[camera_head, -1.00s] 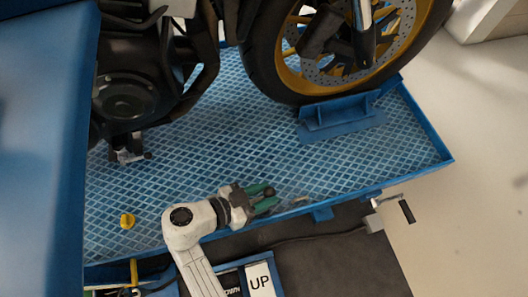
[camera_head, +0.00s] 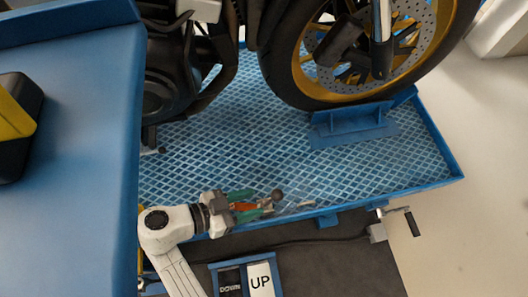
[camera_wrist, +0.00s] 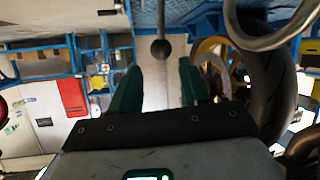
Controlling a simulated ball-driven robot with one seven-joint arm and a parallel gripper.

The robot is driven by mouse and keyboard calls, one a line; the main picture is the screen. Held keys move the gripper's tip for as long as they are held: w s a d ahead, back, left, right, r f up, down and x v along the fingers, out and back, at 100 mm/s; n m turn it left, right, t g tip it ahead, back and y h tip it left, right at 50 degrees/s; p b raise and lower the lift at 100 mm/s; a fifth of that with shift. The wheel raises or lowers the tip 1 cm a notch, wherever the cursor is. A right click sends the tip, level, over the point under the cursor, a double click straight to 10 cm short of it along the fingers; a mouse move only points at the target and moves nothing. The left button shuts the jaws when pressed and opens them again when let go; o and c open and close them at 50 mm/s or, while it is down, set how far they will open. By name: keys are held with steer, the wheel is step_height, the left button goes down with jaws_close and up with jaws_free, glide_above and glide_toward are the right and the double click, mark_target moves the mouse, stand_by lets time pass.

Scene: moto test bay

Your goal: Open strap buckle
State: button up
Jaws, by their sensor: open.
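My gripper (camera_head: 252,203), with two green fingers, is at the near edge of the blue lift platform (camera_head: 230,140). In the wrist view my gripper (camera_wrist: 158,85) has its fingers spread wide apart. A dark round knob (camera_wrist: 160,48) on a thin rod shows at the gap between the fingers. In the head view the dark knob (camera_head: 277,194) is just beyond the fingertips. A small orange piece (camera_head: 243,206) shows between the fingers; I cannot tell what it is. No strap buckle can be made out for certain.
A motorcycle wheel (camera_head: 300,85) stands in a blue chock (camera_head: 352,125). A crank handle (camera_head: 412,222) sticks out at the right. An UP/DOWN panel (camera_head: 262,279) is below the platform edge. A blue surface (camera_head: 80,180) with a black and yellow case (camera_head: 15,125) fills the left.

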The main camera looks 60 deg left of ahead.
steer(key=v, duration=0.4)
steer(key=shift+c, duration=0.4)
